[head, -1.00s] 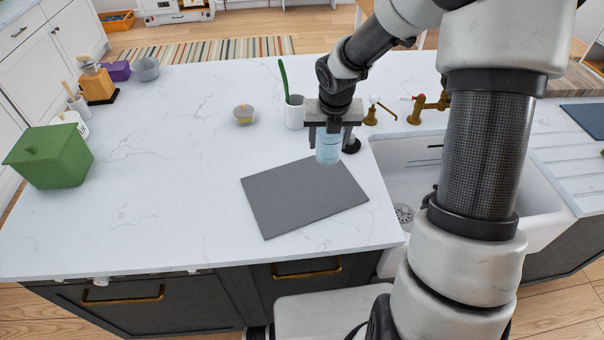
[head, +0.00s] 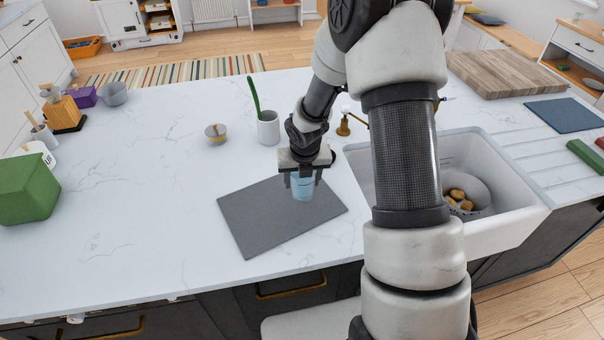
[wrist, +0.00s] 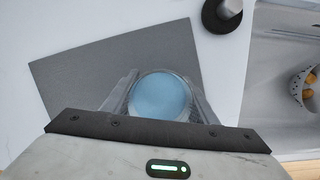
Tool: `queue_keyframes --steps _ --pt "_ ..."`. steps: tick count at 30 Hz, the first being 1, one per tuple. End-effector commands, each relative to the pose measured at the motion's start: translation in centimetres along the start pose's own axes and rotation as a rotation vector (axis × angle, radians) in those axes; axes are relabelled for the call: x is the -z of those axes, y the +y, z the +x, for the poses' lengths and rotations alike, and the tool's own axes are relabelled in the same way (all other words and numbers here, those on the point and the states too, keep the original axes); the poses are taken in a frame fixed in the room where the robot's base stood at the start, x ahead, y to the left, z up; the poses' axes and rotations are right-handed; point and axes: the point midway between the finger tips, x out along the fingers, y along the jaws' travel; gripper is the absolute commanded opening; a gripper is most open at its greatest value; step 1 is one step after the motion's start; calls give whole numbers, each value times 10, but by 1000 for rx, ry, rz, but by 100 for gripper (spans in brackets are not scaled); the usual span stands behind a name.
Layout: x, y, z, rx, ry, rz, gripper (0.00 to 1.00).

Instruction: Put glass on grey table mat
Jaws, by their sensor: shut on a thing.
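The glass (head: 302,187) is light blue and upright between the fingers of my gripper (head: 301,182), which is shut on it. In the head view it appears over the right part of the grey table mat (head: 262,225). Whether its base touches the mat cannot be told. In the wrist view the round blue glass (wrist: 162,98) is seen from above between the two fingers, near the right side of the mat (wrist: 90,75). The mat lies flat on the white counter.
A white sink (head: 500,215) lies right of the mat, with a colander (head: 478,195) in it. A white cup (head: 268,128) with a green utensil and a small bowl (head: 216,133) stand behind the mat. A green box (head: 25,188) is far left. The counter left of the mat is clear.

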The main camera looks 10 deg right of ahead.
Motion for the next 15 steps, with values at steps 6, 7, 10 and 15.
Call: queue_keyframes --steps 6,7,10,15 --pt "-1 0 0 0 -3 1 13" --pt "-1 0 0 0 -3 1 13" --pt "0 0 1 0 -1 2 60" --pt "0 0 1 0 -1 2 72"
